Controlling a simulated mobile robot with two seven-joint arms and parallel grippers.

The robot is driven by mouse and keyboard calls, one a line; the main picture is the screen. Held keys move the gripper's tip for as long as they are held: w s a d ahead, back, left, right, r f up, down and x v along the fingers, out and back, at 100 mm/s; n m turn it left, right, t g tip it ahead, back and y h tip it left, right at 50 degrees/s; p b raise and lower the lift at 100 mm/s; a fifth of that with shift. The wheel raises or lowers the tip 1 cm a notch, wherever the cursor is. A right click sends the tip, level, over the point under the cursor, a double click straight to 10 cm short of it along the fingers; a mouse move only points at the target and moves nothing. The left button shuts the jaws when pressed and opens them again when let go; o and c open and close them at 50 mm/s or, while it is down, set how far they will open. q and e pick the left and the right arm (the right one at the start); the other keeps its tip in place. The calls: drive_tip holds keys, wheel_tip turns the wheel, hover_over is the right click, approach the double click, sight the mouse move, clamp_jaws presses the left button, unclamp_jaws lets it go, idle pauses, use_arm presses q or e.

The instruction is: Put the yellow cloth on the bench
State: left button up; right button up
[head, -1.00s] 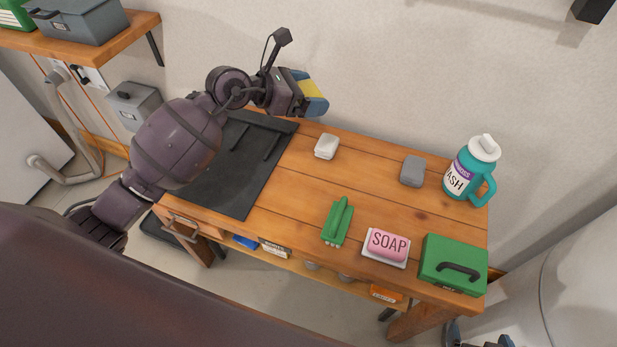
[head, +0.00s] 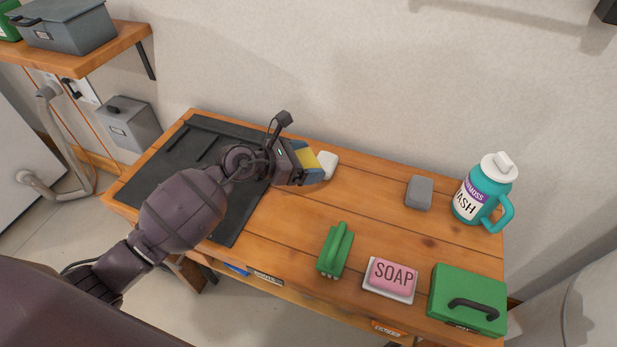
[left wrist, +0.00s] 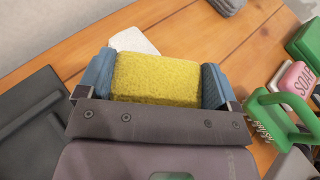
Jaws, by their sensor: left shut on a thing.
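The yellow cloth (left wrist: 156,79) is a thick, rough-textured block between the two blue fingers of my left gripper (left wrist: 158,85) in the left wrist view. The gripper is shut on it. In the head view my left gripper (head: 308,163) is over the wooden bench (head: 290,215), just left of a white block, and a small part of the yellow cloth (head: 305,158) shows between the fingers. I cannot tell whether the cloth touches the bench top. My right gripper is not clearly in view.
A black mat (head: 225,215) covers the bench's left end. The white block (head: 328,165), a grey block (head: 419,192), a green brush (head: 335,250), pink soap (head: 394,275), a green box (head: 466,300) and a teal wash jug (head: 483,195) stand on it. The middle planks are clear.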

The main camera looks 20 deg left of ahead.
use_arm(q)
drive_tip(key=shift+f, duration=0.2)
wheel_tip(320, 180, down, 5)
drive_tip(key=shift+f+b, duration=0.1)
drive_tip(key=shift+b, duration=0.8)
drive_tip(key=shift+f, duration=0.2)
drive_tip(key=shift+r, duration=0.1)
drive_tip(key=o, duration=0.7)
